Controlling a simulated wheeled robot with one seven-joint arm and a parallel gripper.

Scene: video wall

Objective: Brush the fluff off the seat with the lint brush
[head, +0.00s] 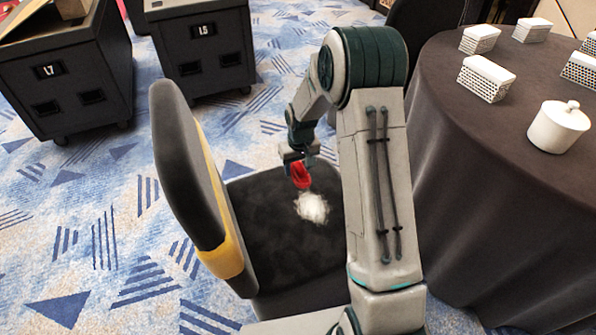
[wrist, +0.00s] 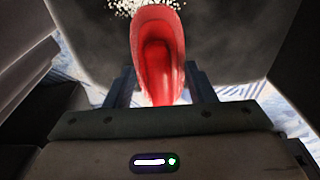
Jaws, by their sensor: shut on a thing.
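My gripper (head: 299,160) is shut on the red lint brush (head: 300,176), just above the dark seat (head: 265,235) of a chair. In the wrist view the red brush (wrist: 158,50) sticks out forward between the two fingers of my gripper (wrist: 158,88). A white clump of fluff (head: 312,208) lies on the seat, just in front of the brush. In the wrist view the fluff (wrist: 125,7) shows at the top edge, partly hidden behind the brush. I cannot tell whether the brush touches the seat.
The chair's backrest (head: 178,165) stands upright left of the seat. A round table with a dark cloth (head: 445,165) is close on the right, with a white lidded pot (head: 558,126) and several white boxes (head: 487,78). Dark cases (head: 205,45) stand at the back left. Patterned carpet is clear between.

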